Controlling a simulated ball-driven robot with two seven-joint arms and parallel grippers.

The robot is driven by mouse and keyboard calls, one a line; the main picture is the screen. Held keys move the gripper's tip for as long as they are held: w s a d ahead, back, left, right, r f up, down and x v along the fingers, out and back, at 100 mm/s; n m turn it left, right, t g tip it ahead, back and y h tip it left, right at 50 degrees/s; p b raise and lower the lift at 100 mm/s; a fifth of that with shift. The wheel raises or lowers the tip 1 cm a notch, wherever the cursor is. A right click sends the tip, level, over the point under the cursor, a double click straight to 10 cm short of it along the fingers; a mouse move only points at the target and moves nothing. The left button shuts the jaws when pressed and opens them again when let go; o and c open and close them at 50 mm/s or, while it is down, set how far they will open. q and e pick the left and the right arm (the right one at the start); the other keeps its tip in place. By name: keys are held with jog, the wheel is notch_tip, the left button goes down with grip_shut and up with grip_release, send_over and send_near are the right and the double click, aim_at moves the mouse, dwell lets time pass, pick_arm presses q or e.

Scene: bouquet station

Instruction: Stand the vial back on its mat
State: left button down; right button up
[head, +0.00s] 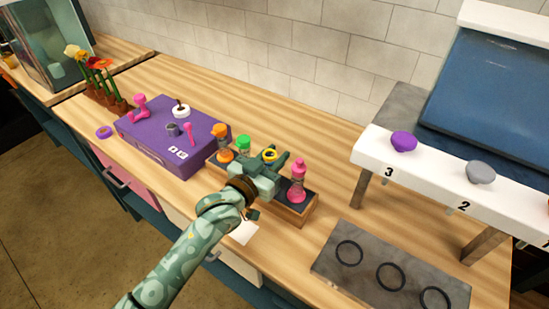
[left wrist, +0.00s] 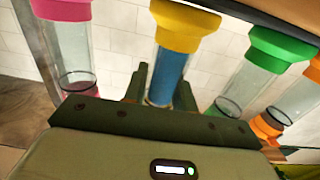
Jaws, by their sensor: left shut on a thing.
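My left gripper (head: 276,166) is at the wooden vial rack (head: 291,215). It is shut on the yellow-capped vial (head: 270,155), with blue contents, which also shows between the fingers in the left wrist view (left wrist: 170,75). In the head view most of this vial is hidden by the gripper, so I cannot tell whether its base touches the rack. A pink vial (head: 298,171) stands to its right; green (head: 243,145) and orange (head: 221,131) vials stand to its left. A dark grey mat (head: 329,267) with black rings lies at the front right. My right gripper is out of view.
A purple case (head: 143,142) with pink tools lies left of the rack. A white shelf (head: 430,185) with numbers carries purple (head: 403,141) and grey (head: 480,172) lumps at the right. Potted flowers (head: 97,72) stand at the far left. Counter behind the rack is bare.

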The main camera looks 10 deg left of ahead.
pick_arm(q)
jog(key=c, duration=1.1)
grip_release()
jog(key=shift+f, duration=0.15)
jog(key=shift+s+a, duration=0.15)
jog(key=shift+s, duration=0.1)
jog(key=p+v, duration=0.1)
jog(key=v, duration=1)
jog(key=shift+s+p, duration=0.2)
jog(key=shift+p, duration=0.1)
